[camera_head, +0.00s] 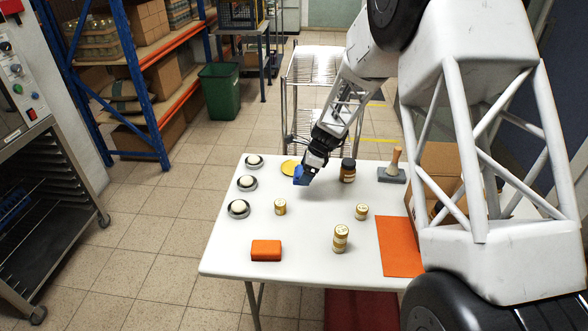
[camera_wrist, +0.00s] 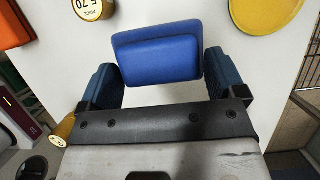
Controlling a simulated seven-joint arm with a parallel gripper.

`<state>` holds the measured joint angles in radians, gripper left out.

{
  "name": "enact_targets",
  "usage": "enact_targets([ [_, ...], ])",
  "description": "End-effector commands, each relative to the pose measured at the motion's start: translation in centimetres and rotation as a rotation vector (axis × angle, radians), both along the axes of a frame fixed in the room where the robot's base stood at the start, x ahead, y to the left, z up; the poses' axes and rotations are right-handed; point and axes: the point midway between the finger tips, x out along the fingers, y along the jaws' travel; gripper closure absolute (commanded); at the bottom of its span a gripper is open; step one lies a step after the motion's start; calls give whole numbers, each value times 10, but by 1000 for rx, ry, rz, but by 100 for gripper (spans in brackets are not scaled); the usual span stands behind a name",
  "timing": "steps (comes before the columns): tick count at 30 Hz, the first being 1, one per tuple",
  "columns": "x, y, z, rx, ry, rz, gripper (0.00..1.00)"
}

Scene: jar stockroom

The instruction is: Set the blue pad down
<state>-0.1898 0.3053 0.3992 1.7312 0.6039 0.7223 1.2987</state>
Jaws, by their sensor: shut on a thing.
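The blue pad (camera_wrist: 158,55) is a soft-looking block that fills the space between my fingers in the wrist view. My gripper (camera_wrist: 160,68) is shut on it, one dark blue finger at each side. In the head view the pad (camera_head: 299,175) shows small at the end of my arm, over the far middle of the white table (camera_head: 300,230). My gripper (camera_head: 305,172) partly covers it there. I cannot tell whether the pad touches the table top.
A yellow disc (camera_head: 289,167) lies close behind the pad. A dark jar (camera_head: 348,170) and a grey block with a wooden handle (camera_head: 393,170) stand right. White round things on dark dishes (camera_head: 247,183) line the left. Small jars (camera_head: 280,207), an orange block (camera_head: 266,251) and orange mat (camera_head: 398,245) lie nearer.

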Motion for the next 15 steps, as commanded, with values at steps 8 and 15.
enact_targets([
  [8, 0, 0, -16, 0, 0, 0, 34],
  [15, 0, 0, -16, 0, 0, 0, 34],
])
